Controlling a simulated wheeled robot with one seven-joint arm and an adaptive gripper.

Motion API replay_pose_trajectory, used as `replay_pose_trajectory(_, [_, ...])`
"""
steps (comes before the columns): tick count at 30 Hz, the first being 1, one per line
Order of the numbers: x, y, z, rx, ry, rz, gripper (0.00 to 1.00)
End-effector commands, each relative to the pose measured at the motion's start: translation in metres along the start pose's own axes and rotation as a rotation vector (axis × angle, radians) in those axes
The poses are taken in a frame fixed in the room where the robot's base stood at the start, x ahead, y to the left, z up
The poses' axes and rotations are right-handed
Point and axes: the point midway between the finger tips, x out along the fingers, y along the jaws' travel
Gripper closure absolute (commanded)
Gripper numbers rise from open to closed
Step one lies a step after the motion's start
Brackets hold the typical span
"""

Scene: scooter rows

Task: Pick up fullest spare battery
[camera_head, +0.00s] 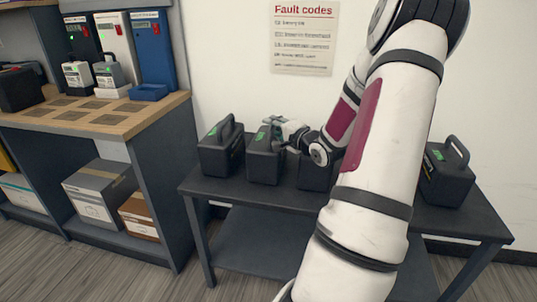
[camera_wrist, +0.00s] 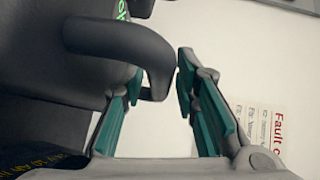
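Several black spare batteries with top handles stand on a dark table (camera_head: 268,196). One is at the left end (camera_head: 222,150), a second (camera_head: 264,166) stands beside it, a third (camera_head: 313,176) is partly behind my arm, and another (camera_head: 447,182) is at the right. Green displays show on some, but their levels are too small to read. My gripper (camera_head: 280,130) is at the top of the second battery. In the wrist view, the open gripper (camera_wrist: 163,82) has a battery handle (camera_wrist: 125,42) reaching between its fingers, with a gap to the right finger.
A wooden-topped bench (camera_head: 110,118) at the left holds chargers and small devices, with boxes (camera_head: 100,190) on its shelf. A "Fault codes" poster (camera_head: 303,38) hangs on the wall behind. My arm covers the table's middle right.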

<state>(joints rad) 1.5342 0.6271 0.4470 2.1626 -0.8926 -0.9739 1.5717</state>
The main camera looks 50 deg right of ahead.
Motion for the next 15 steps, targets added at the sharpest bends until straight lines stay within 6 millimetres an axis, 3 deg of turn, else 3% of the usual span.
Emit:
replay_pose_trajectory(1, [-0.0002,0.0,0.0,0.0,0.0,0.0,0.91])
replay_pose_trajectory(3, [-0.0002,0.0001,-0.0001,0.0,0.0,0.0,1.0])
replay_pose_trajectory(15, [0.0002,-0.0036,-0.0007,-0.003,0.001,-0.007,1.0])
